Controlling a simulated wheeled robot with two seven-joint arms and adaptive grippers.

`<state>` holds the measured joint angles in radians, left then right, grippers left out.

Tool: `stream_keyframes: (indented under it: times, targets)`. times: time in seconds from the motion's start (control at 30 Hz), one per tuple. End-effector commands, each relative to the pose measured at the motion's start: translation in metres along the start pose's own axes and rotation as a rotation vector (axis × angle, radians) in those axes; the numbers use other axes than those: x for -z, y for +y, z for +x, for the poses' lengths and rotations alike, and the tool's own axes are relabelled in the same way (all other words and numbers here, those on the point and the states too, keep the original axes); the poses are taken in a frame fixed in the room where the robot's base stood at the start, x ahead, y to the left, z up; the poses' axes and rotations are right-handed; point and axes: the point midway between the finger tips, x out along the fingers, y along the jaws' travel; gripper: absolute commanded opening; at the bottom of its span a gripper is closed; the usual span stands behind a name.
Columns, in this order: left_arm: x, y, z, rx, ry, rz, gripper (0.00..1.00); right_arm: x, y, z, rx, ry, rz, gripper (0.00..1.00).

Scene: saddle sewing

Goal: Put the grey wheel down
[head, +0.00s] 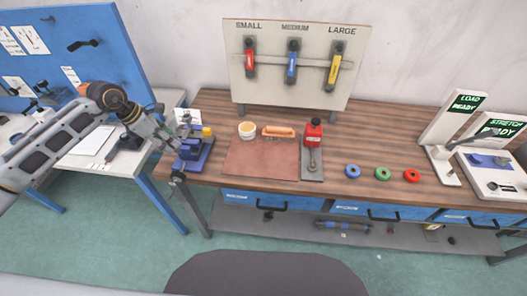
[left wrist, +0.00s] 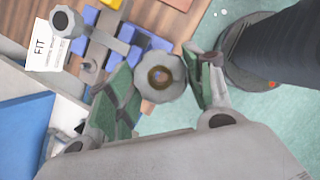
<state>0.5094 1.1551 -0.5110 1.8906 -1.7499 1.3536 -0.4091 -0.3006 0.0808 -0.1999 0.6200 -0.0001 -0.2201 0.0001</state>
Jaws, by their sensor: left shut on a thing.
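The grey wheel (left wrist: 172,88), a round faceted knob with a brownish centre, sits between the green-padded fingers of my left gripper (left wrist: 158,85) in the left wrist view. The gripper is shut on it. In the head view my left gripper (head: 174,140) is over the left end of the wooden bench (head: 225,105), beside a blue fixture (head: 193,158) with a yellow block (head: 207,131). The wheel is too small to make out clearly in the head view. Whether the wheel touches the fixture, I cannot tell. My right gripper is not in view.
A FIT card (left wrist: 46,50) stands by the fixture. Blue, green and red rings lie farther right. A tool board (head: 292,85) stands behind.

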Motion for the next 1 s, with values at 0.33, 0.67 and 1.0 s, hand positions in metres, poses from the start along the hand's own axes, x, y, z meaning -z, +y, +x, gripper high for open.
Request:
stream_keyframes:
  times: [0.33,0.67,1.0]
  targets:
    - [0.001,0.0,0.0,0.041,-0.001,0.097,0.23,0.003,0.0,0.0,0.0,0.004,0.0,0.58]
    - [0.006,-0.003,0.0,0.122,-0.001,0.295,0.23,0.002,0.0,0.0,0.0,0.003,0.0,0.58]
    - [0.017,-0.007,-0.001,0.223,-0.002,0.536,0.23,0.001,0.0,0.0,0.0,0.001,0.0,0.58]
